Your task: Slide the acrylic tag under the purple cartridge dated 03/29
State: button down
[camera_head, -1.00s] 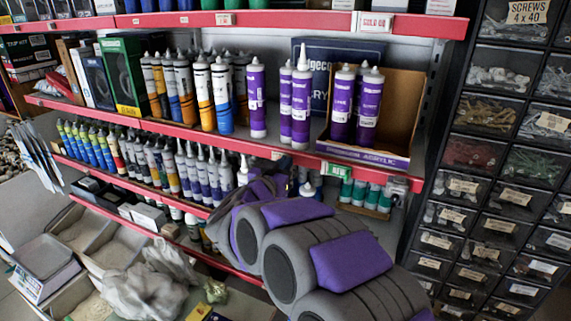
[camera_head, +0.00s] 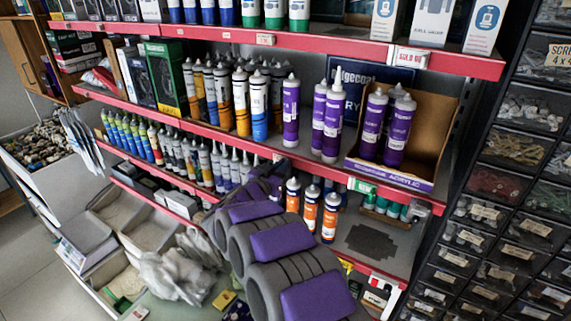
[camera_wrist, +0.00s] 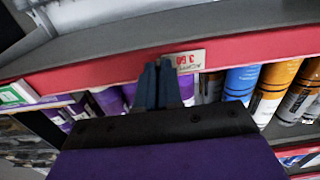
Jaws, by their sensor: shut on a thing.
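In the wrist view, which is upside down, my gripper (camera_wrist: 160,85) is shut on the white acrylic tag (camera_wrist: 189,61), gripping it at one edge. The tag shows "3.60" and lies in front of the red shelf rail; whether it touches the rail I cannot tell. Purple cartridges stand on the middle shelf in the head view: a single one (camera_head: 291,115), a pair (camera_head: 332,122) to its right, and several more (camera_head: 372,125) in an open cardboard box. Purple cartridges (camera_wrist: 108,101) also show left of my fingers in the wrist view. No date is legible. My arm hides the gripper and tag in the head view.
The red middle shelf rail (camera_head: 215,137) runs along the front. Blue (camera_head: 259,107) and orange cartridges stand left of the purple ones. Orange-labelled bottles (camera_head: 330,218) stand on the shelf below, beside a bare patch (camera_head: 370,246). Parts drawers (camera_head: 505,185) rise at the right.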

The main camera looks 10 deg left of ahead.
jog(key=c, duration=1.3)
grip_release()
jog(key=shift+s, duration=0.1)
jog(key=b+v, duration=0.2)
jog(key=v, duration=1.5)
jog(key=shift+a, duration=0.15)
